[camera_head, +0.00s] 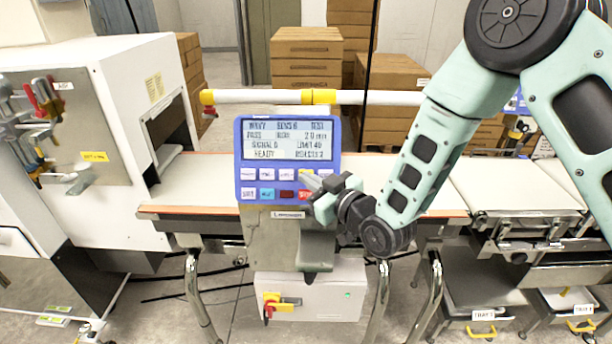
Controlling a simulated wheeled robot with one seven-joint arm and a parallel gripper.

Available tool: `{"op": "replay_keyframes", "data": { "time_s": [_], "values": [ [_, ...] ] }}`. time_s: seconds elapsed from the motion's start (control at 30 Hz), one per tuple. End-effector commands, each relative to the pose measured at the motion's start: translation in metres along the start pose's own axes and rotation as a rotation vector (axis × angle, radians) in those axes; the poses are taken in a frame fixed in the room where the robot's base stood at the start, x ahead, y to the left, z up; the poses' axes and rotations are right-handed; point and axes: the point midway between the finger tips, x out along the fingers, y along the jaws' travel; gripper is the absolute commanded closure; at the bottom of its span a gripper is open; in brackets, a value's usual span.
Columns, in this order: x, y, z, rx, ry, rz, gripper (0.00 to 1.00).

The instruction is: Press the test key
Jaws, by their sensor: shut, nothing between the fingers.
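The blue control panel (239,160) stands upright at the belt's front, with a lit display (287,140) above two rows of small keys. The upper row has pale keys (267,174). The lower row has a pale key (248,193), a cyan key (267,194), a dark red key (286,194) and a red key at the right, partly covered. The key labels are too small to tell which is the test key. My gripper (309,181) is shut and empty, its tips at the right end of the key rows. Whether they touch a key I cannot tell.
The conveyor belt (210,175) runs behind the panel, with a white and yellow rail (260,97) above it. A white machine housing (120,80) stands left. A grey box with a red and yellow switch (285,303) sits below. Cardboard boxes (305,50) are stacked behind.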

Motion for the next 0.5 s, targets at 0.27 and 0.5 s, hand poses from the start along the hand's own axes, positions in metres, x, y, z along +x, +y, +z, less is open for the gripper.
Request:
{"op": "replay_keyframes", "data": {
  "time_s": [0.27, 0.5],
  "values": [
    [0.000, -0.001, -0.001, 0.000, 0.001, 0.000, 1.00],
    [-0.013, -0.010, -0.010, 0.000, 0.001, -0.002, 1.00]
  ]
}}
